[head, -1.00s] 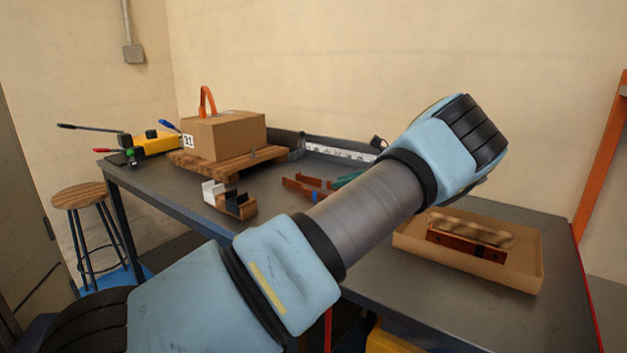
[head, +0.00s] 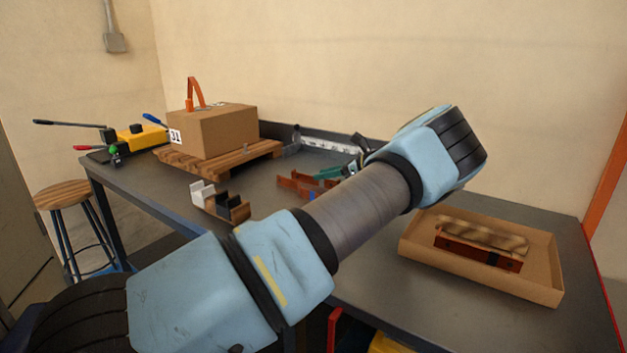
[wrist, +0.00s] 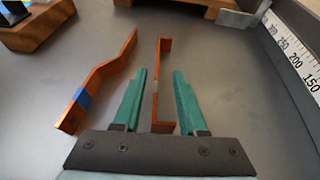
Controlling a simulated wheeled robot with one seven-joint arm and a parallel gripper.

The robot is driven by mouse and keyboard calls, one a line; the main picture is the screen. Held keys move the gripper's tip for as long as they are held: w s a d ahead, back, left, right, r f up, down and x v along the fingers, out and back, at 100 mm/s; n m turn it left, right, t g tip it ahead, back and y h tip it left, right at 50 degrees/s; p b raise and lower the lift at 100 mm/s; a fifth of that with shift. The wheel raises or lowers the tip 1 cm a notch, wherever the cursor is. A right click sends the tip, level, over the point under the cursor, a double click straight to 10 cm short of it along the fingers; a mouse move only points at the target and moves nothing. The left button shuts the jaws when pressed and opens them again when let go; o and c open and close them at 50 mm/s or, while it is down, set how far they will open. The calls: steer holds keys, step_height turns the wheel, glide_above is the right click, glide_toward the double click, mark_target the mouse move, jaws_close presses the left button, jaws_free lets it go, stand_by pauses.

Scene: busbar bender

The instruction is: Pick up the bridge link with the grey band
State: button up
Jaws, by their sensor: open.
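The bridge link with the grey band (wrist: 155,86) is a thin copper-coloured bracket with short bent ends, lying on the dark bench top. In the wrist view it lies lengthwise between the two green fingers of my gripper (wrist: 157,78). The gripper is open, with a gap visible on each side of the link. A second copper link, with a blue band (wrist: 81,96) and a stepped shape, lies to the left, outside the fingers. In the head view, copper links (head: 296,184) show beside my green fingers (head: 329,172), and my forearm hides part of this area.
A cardboard tray (head: 552,283) holding copper pieces stands at the right. A cardboard box (head: 215,132) sits on a wooden pallet (head: 190,163) at the back. A ruled scale (wrist: 296,56) runs along the right in the wrist view.

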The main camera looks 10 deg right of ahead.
steer(key=p+x, duration=0.1)
steer(key=x, duration=0.3)
steer(key=shift+a, duration=0.25)
steer(key=shift+c, duration=0.2)
jaws_close()
stand_by(1.0)
